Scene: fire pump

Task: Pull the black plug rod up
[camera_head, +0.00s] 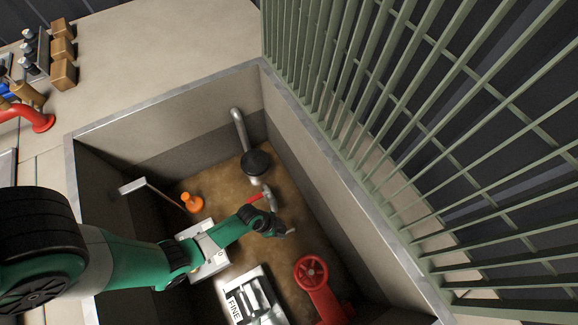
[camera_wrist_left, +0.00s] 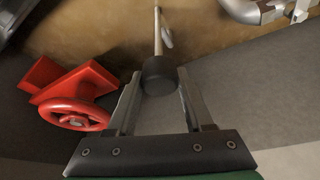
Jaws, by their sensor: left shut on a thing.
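The plug rod shows in the left wrist view as a black cylindrical knob (camera_wrist_left: 158,75) on a thin pale metal rod (camera_wrist_left: 157,30). My left gripper (camera_wrist_left: 157,88) has a finger on each side of the knob and is shut on it. In the head view my left gripper (camera_head: 275,217) is low inside the walled pit, at the end of the green arm. I cannot make out the knob there. The rod's far end runs to the brown floor at the top of the wrist view. My right gripper is in neither view.
A red handwheel (camera_head: 311,271) stands in the pit close to my gripper; the wrist view also shows it at the left (camera_wrist_left: 72,113). A grey pipe (camera_head: 239,126) ends near a black round part (camera_head: 257,162).

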